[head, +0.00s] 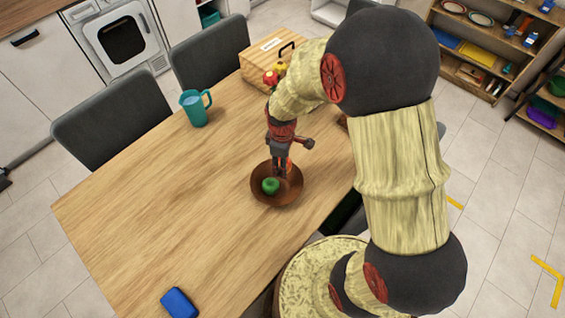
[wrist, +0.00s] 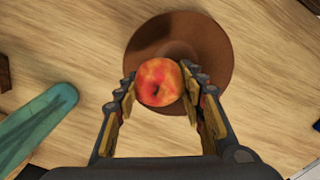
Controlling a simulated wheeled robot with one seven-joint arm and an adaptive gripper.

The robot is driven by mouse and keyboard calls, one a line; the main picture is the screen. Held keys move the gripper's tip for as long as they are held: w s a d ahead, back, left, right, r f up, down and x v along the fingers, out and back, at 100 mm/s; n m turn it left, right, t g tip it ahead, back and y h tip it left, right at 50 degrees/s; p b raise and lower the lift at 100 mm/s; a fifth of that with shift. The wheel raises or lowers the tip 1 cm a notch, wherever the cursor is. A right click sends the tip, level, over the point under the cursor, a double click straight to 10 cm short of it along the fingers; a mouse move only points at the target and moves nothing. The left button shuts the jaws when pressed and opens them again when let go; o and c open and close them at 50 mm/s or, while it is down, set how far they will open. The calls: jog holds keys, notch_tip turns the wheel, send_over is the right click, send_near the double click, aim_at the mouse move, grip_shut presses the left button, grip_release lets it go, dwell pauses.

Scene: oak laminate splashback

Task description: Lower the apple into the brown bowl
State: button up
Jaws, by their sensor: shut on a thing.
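My gripper (wrist: 160,88) is shut on a red and yellow apple (wrist: 160,82), one finger on each side. The brown bowl (wrist: 212,58) is round and shows beneath the apple in the wrist view. The apple overlaps the bowl's lower left part there. In the head view, my gripper (head: 281,170) points down at the far part of the bowl (head: 285,200), and only a little of the held apple (head: 289,165) shows. A green, apple-like fruit (head: 270,186) appears in the bowl; I do not see it in the wrist view. I cannot tell whether the held apple touches the bowl.
A teal mug (head: 196,108) stands at the table's far left side. A wooden box (head: 262,64) with fruit near it stands at the far end. A blue item (head: 179,303) lies at the near edge. The wooden table (head: 150,200) is clear left of the bowl.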

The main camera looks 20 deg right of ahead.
jog(key=shift+f+b, duration=1.1)
jog(key=shift+f, duration=0.95)
jog(key=shift+s, duration=0.1)
jog(key=o, duration=1.3)
notch_tip(320, 180, up, 12)
